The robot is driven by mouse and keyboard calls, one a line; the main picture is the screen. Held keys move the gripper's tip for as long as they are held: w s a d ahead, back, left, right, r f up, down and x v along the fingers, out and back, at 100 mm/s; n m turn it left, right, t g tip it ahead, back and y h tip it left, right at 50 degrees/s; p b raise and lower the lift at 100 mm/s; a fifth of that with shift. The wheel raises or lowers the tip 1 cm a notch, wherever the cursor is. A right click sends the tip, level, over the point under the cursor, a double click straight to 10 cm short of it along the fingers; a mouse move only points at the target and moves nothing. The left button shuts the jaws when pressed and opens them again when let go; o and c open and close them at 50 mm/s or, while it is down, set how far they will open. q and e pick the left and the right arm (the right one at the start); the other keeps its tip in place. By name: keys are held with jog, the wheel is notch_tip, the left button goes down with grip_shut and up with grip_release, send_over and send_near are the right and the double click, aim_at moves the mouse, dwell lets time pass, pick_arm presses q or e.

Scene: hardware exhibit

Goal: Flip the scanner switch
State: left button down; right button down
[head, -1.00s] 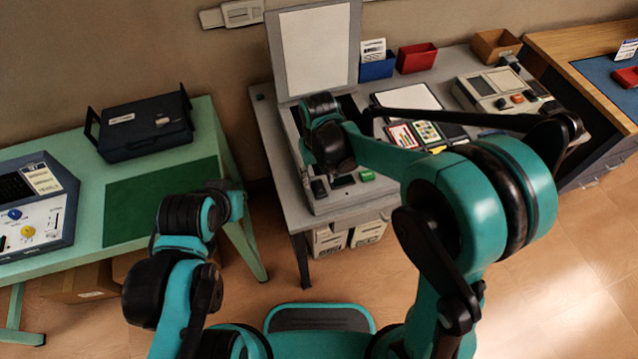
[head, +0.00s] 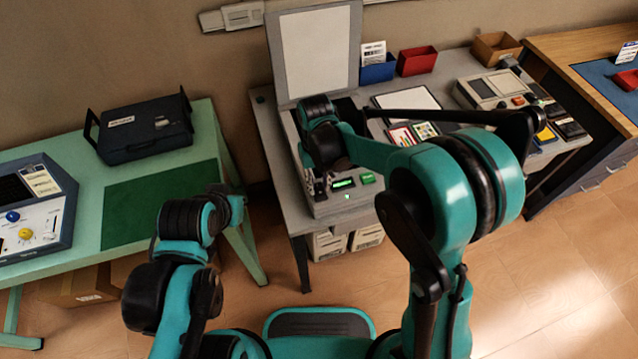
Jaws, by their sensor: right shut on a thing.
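The scanner is a grey flatbed unit (head: 343,208) with its pale lid (head: 313,50) standing open, on the grey middle table. On its front panel, a small display (head: 343,183) and a light below it glow green, beside a green button (head: 368,178). A dark switch (head: 320,189) sits left of the display. My right gripper (head: 308,165) reaches down over the panel's left part, shut at the switch; my wrist hides most of the contact. My left arm is bent over the floor near the green table, and its gripper does not show.
The green table (head: 205,135) at left holds a dark case (head: 145,128) and a control box (head: 35,210). Behind my right arm are a blue bin (head: 377,70), a red bin (head: 417,61), cards and another grey device (head: 497,88). Open floor lies between the tables.

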jog(key=shift+w+g, duration=0.2)
jog(key=shift+g, duration=0.5)
jog(key=c, duration=1.3)
grip_release()
jog(key=v, duration=1.2)
jog(key=shift+a, duration=0.25)
